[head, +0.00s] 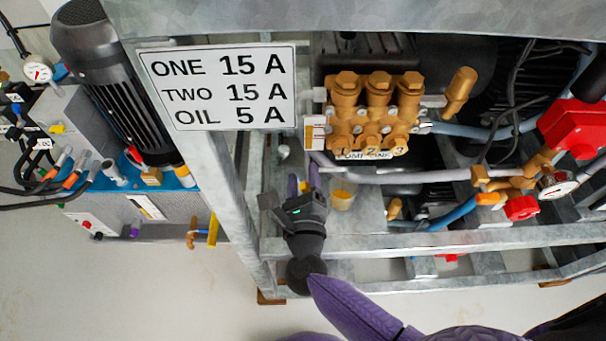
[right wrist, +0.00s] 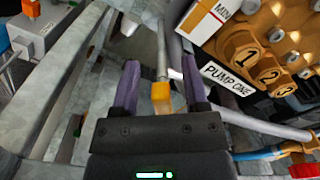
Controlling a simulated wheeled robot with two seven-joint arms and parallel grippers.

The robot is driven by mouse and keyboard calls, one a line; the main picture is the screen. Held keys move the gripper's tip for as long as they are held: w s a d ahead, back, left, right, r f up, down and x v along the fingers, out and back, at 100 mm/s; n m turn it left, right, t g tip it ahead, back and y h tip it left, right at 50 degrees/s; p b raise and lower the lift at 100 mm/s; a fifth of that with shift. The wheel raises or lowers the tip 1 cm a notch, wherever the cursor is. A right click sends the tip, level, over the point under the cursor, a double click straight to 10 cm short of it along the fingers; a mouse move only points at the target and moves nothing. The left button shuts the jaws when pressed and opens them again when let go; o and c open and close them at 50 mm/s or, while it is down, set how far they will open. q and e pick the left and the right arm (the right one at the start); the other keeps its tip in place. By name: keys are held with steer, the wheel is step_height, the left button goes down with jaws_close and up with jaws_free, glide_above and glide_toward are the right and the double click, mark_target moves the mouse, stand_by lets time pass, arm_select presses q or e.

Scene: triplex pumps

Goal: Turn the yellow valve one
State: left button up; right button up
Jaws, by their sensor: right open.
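My right gripper (head: 303,182) is open in the head view, reaching into the frame below and left of the brass pump. In the right wrist view its two purple fingers (right wrist: 160,64) stand apart. A yellow-orange block (right wrist: 162,98) at the end of a grey rod shows between the fingers, with no clear contact. In the head view a yellow piece (head: 342,200) sits just right of the gripper. I cannot tell whether it is the same part, or which part is valve one. My left gripper is not in view.
The brass pump (head: 376,108) with the "PUMP ONE" label (right wrist: 228,78) stands above right of the gripper. Grey frame rails (head: 430,243) cross below it. A sign (head: 218,87) and a slanting post (head: 215,165) are at left. Red boxes and hoses lie at right.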

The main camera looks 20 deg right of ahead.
steer(key=p+v, duration=0.1)
steer(key=v, duration=0.8)
steer(key=shift+s+p, duration=0.3)
steer(key=shift+a+r, duration=0.1)
stand_by(0.8)
stand_by(0.3)
